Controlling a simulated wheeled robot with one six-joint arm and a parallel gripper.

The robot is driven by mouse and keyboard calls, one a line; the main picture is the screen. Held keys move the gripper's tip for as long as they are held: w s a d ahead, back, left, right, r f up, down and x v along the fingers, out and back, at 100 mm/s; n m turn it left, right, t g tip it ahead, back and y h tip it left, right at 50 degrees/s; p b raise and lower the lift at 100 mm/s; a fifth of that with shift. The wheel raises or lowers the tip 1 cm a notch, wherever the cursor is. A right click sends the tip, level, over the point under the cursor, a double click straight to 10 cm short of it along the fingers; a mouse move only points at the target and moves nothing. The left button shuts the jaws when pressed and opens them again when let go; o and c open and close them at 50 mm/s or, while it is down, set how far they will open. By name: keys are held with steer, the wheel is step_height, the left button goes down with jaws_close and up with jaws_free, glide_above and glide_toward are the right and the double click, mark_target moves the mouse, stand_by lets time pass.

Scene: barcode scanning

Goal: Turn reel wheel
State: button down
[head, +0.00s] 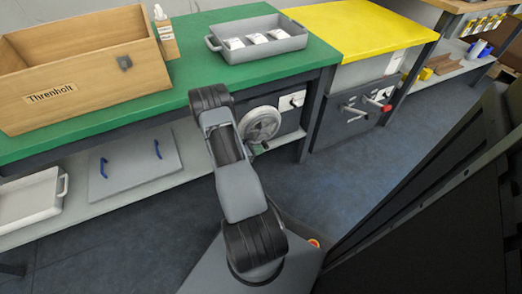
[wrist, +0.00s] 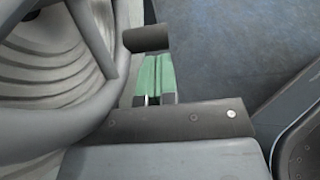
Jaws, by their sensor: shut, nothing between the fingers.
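The grey reel wheel (head: 260,122) is mounted upright on the front of a dark cabinet under the green bench, facing me. In the wrist view its thick rim and a spoke (wrist: 88,40) fill the left side, with a ribbed grey disc behind. A dark cylindrical peg (wrist: 146,39), apparently the wheel's handle, sticks out beside the rim. My gripper (wrist: 156,68), with green fingers, is shut and empty, its tips close to the peg. I cannot tell whether they touch. In the head view my gripper (head: 258,149) is mostly hidden behind my arm, at the wheel's lower edge.
A switch box (head: 291,101) sits right of the wheel. A panel with red-ended levers (head: 372,104) is under the yellow bench top (head: 365,25). A grey tray (head: 292,43) and a wooden Threnholt box (head: 95,85) stand on the green top (head: 195,85). Blue floor (head: 345,180) is clear.

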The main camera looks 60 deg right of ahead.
steer(key=shift+d+r, duration=0.3)
steer(key=shift+r, duration=0.05)
steer(key=w+a+p, duration=0.2)
steer(key=w+a, duration=0.5)
steer(key=a, duration=0.5)
steer(key=shift+w, duration=0.15)
